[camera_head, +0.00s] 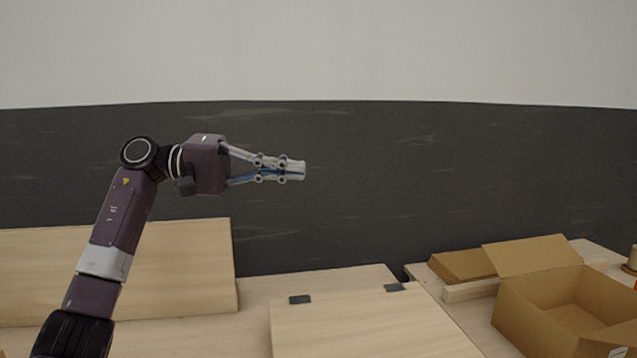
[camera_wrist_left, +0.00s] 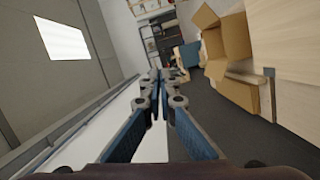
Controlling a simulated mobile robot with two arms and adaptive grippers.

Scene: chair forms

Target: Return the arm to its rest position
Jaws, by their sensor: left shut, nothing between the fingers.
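My left arm comes in from the left in the head view and is raised above the wooden tables. My left gripper (camera_head: 303,170) points to the right, with its fingers closed together and nothing between them. It hangs in the air in front of the dark wall band, clear of the table. In the left wrist view the fingers (camera_wrist_left: 160,76) meet at their tips and hold nothing. My right gripper is not in view.
A wooden board (camera_head: 365,325) with dark hinges lies on the table, and a wooden panel (camera_head: 185,265) stands behind my arm at the left. An open cardboard box (camera_head: 530,320) sits at the right. The air around the left gripper is free.

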